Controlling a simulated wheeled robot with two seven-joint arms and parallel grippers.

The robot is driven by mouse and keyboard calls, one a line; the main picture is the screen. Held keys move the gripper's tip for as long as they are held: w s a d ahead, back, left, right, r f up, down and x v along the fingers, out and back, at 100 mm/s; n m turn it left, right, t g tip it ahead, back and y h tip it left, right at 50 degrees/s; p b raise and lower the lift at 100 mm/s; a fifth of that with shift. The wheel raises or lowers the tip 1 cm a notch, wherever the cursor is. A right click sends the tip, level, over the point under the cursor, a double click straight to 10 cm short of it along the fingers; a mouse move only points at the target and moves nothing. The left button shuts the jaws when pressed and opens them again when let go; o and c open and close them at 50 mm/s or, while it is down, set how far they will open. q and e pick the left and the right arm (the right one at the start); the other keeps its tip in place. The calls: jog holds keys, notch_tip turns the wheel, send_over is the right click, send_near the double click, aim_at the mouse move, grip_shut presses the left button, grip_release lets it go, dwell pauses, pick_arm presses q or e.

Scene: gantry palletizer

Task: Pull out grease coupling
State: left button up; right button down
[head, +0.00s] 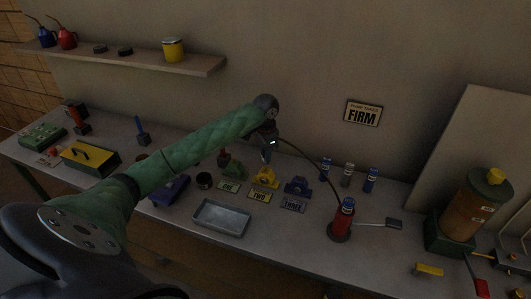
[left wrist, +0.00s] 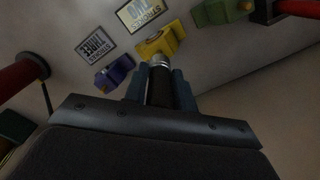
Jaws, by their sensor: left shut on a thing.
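My left gripper (head: 267,154) reaches over the bench from the left, above the yellow block (head: 265,178) behind the plate marked TWO. In the left wrist view the gripper (left wrist: 160,88) is shut on the grease coupling (left wrist: 160,62), a dark body with a silver end. The silver end overlaps the edge of the yellow block (left wrist: 163,40); I cannot tell whether it is on the fitting or just apart. A black hose (head: 313,163) curves from the gripper to the red grease pump (head: 341,226). My right gripper is not in view.
A green block (head: 231,168) and a blue block (head: 297,186) flank the yellow one. A grey tray (head: 221,219) lies in front. Several small bottles (head: 348,174) stand behind the pump. A brown drum (head: 469,205) stands at right. A FIRM sign (head: 363,113) is on the wall.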

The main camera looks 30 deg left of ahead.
pick_arm(q)
jog(key=shift+r, duration=0.1)
jog(key=shift+r+p, duration=0.85)
jog(key=shift+r, duration=3.1)
